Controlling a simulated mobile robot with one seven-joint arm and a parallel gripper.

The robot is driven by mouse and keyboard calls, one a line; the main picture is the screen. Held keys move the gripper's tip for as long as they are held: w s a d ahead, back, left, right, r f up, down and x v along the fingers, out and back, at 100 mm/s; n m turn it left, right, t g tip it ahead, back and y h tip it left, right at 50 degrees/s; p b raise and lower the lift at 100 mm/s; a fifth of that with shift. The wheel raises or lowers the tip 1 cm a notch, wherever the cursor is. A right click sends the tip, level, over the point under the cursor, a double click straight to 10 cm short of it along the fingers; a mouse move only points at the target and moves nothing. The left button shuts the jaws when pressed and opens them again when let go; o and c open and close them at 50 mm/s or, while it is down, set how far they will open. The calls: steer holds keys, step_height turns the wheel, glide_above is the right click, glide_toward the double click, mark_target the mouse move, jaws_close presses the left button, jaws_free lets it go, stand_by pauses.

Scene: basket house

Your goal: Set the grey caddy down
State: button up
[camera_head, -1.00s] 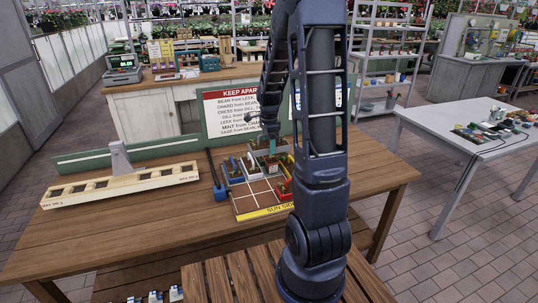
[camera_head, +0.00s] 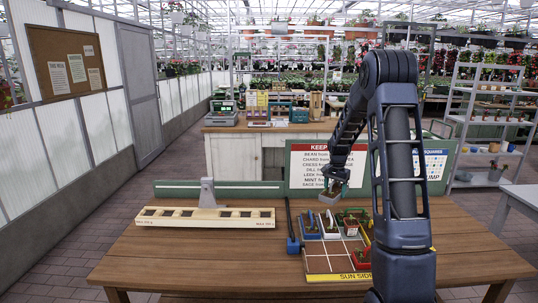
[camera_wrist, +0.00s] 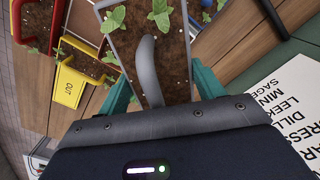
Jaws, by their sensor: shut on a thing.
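The grey caddy (camera_wrist: 128,42) holds dark soil and green seedlings, with a curved grey handle (camera_wrist: 148,72) over its middle. My gripper (camera_wrist: 165,88) has its teal fingers on either side of it and is shut on it. In the head view my gripper (camera_head: 331,188) is above the back of a square planting grid (camera_head: 330,264) with the caddy hanging in it, small and partly hidden. I cannot tell the exact gap below it.
A blue caddy (camera_head: 310,228), a white caddy and a red caddy (camera_head: 363,259) stand on the grid. A yellow caddy marked OUT (camera_wrist: 68,87) shows in the wrist view. A wooden seed rail (camera_head: 205,217) lies left. A sign board (camera_head: 310,165) stands behind. The table's left front is clear.

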mark_target(327, 194)
steer(key=w+a+f+n, duration=0.2)
steer(key=w+f+n, duration=0.1)
steer(key=w+n, duration=0.3)
steer(key=s+r+m, duration=0.1)
steer(key=s+m, duration=0.1)
steer(key=s, duration=0.1)
steer(key=s+a+r+m, duration=0.1)
steer(key=s+r+m, duration=0.1)
steer(key=s+m, duration=0.1)
steer(key=s+a+r+m, duration=0.1)
steer(key=s+m, duration=0.2)
steer(key=s, duration=0.1)
steer(key=shift+a+r, duration=0.25)
steer(key=shift+r, duration=0.05)
steer(key=s+a+r+m, duration=0.2)
steer(key=s+m, duration=0.6)
steer(key=s, duration=0.3)
steer(key=f, duration=1.9)
steer(key=shift+s+d+f, duration=0.25)
steer(key=shift+f, duration=0.15)
steer(key=shift+f, duration=0.1)
steer(key=o, duration=1.1)
steer(key=shift+o, duration=0.2)
